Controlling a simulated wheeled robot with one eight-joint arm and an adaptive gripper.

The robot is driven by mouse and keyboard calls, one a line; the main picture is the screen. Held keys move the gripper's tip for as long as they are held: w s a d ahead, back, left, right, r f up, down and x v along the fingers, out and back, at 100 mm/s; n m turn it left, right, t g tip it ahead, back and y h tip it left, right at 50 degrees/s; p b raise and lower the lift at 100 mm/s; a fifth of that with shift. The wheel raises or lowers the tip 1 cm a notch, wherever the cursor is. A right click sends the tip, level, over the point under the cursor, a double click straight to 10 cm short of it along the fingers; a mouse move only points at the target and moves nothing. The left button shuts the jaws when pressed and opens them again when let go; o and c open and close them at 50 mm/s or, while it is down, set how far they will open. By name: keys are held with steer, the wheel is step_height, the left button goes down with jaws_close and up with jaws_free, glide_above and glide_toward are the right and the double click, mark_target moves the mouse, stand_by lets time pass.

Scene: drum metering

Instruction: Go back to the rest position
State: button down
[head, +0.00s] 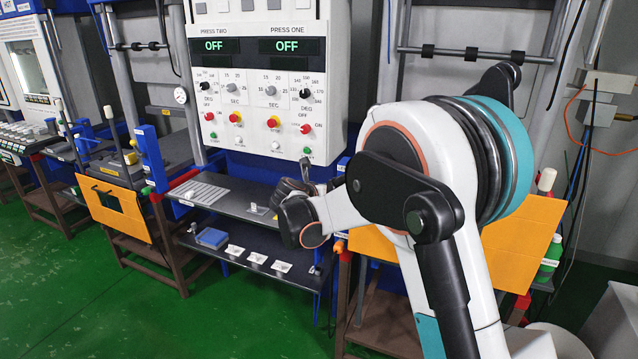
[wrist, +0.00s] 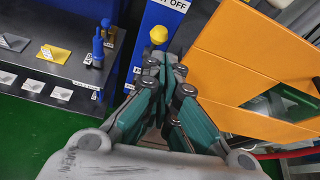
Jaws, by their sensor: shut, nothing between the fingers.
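My gripper (head: 306,166) is in the head view, in front of the control panel's lower right and near the right end of the dark shelf. My own white and teal arm hides part of that area. In the wrist view my gripper (wrist: 162,62) points up the picture with its teal fingers together and nothing between them. A yellow knob (wrist: 158,34) on a blue post shows just beyond the fingertips. An orange panel (wrist: 255,65) is close on their right. I cannot tell from the wrist view how far the fingertips are from the post.
The white control panel (head: 262,90) has two displays reading OFF, above a dark shelf (head: 238,200). A lower shelf holds a blue block (head: 212,238) and several small white pieces. Presses stand on both sides. The green floor (head: 90,290) at lower left is clear.

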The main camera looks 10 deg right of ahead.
steer(key=s+d+r+n+t+y, duration=0.1)
steer(key=s+r+n+t, duration=0.15)
steer(key=r+n, duration=0.45)
steer(key=s+r+n+t+y, duration=0.1)
steer(key=r+n+t, duration=0.25)
steer(key=r, duration=0.75)
steer(key=s+a+r+n+t+y, duration=0.1)
steer(key=s+a+r+n+y, duration=0.2)
steer(key=s+r+n+y, duration=0.6)
steer(key=s+f+n+g+b, duration=0.1)
steer(key=s+f+n+g, duration=0.2)
steer(key=s+f+n, duration=0.4)
steer(key=s+f+n+g, duration=0.2)
steer(key=s+f+n, duration=0.3)
steer(key=s+n, duration=0.35)
steer(key=s+d+f+n+g+h, duration=0.2)
steer(key=s+d+f+n+g, duration=0.1)
steer(key=s+f, duration=0.4)
steer(key=s+d+f+n+g+h, duration=0.2)
steer(key=s+d+f, duration=0.4)
steer(key=s, duration=0.6)
steer(key=shift+d+f+n+g+b, duration=0.25)
steer(key=shift+f+n+g+b, duration=0.25)
steer(key=shift+f, duration=0.35)
steer(key=shift+s, duration=0.1)
